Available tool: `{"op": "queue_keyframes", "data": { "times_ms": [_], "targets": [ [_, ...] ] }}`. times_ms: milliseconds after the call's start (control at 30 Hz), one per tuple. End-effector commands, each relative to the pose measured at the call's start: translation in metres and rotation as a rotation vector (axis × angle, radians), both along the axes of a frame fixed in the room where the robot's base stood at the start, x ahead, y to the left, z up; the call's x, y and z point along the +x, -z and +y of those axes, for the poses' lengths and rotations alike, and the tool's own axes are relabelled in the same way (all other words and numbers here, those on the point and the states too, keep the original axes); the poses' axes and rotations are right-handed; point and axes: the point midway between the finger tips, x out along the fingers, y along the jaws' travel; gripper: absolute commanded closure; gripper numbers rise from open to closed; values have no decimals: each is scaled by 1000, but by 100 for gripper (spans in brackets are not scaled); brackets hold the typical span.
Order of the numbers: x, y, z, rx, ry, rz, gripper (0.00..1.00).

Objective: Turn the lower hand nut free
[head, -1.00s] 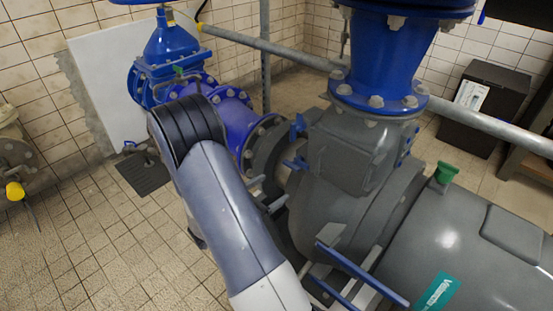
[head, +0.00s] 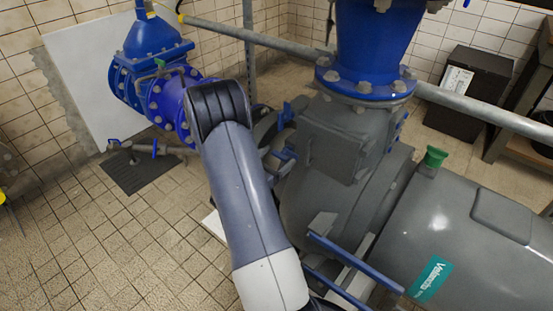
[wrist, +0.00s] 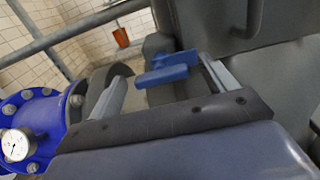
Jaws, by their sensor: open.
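In the wrist view a blue hand nut (wrist: 163,77) with flat wings stands in front of the casing, in the gap between my fingertips. Whether the blue parts there are one nut or two overlapping is hard to tell. My gripper (wrist: 163,69) is open, with one finger at each side of the blue part and no clear contact. My arm hides most of the gripper in the head view.
Blue bars (head: 355,265) stick out in front of the pump, close to my arm. A blue valve (head: 155,50) and flanged pipe stand behind left. In the wrist view a gauge (wrist: 16,145) sits on a blue flange at left.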

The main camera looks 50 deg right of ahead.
Motion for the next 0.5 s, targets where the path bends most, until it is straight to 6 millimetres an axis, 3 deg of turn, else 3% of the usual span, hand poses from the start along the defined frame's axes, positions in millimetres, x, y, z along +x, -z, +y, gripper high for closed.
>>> {"op": "queue_keyframes", "data": {
  "times_ms": [333, 500],
  "targets": [
    [0, 0, -3, 0, 0, 0, 21],
    [0, 0, -3, 0, 0, 0, 35]
  ]
}}
